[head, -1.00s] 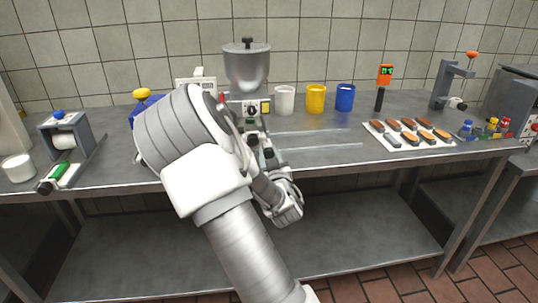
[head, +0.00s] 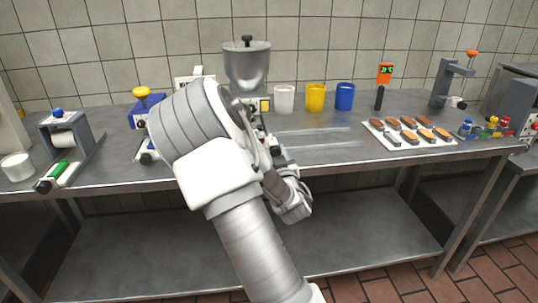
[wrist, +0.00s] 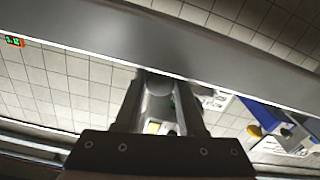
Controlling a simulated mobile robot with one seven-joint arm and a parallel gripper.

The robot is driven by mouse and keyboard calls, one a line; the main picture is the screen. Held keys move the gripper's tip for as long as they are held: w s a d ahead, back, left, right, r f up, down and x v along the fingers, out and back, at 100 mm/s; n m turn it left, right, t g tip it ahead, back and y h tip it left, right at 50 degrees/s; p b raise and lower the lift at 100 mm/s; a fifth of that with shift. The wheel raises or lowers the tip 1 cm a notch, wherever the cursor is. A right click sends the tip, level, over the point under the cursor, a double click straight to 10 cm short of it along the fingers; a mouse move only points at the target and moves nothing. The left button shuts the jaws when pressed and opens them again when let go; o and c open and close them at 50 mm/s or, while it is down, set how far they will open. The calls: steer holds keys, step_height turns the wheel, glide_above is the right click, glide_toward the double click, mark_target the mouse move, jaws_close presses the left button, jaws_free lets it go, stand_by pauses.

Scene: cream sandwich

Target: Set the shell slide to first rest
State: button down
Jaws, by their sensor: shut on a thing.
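In the wrist view my gripper (wrist: 165,88) is shut on a grey rounded part (wrist: 158,86); I cannot tell whether this is the shell slide. In the head view my arm hides the gripper's fingers and the lower part of the hopper machine (head: 247,66). Low sliders with dark ends stand at the counter's front: one with a green grip (head: 62,168) at the far left, another (head: 148,156) beside my arm under the blue device (head: 145,110). No slide is clearly marked as the shell's, and its rest positions cannot be made out.
White (head: 284,99), yellow (head: 315,98) and blue (head: 345,97) cups stand behind my gripper. A tray (head: 372,128) of filled shells lies to the right, near an orange display (head: 384,75). The counter (head: 325,160) has free room right of my arm.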

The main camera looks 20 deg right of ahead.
mark_target(317, 158)
steer(key=s+d+b, duration=0.1)
steer(key=d, duration=0.3)
steer(key=s+d+b, duration=0.1)
steer(key=d, duration=0.3)
steer(key=s+d+b, duration=0.1)
steer(key=d, duration=0.3)
steer(key=shift+s+d+r, duration=0.1)
steer(key=shift+s, duration=0.1)
steer(key=c, duration=0.5)
jaws_free()
steer(key=shift+s, duration=0.15)
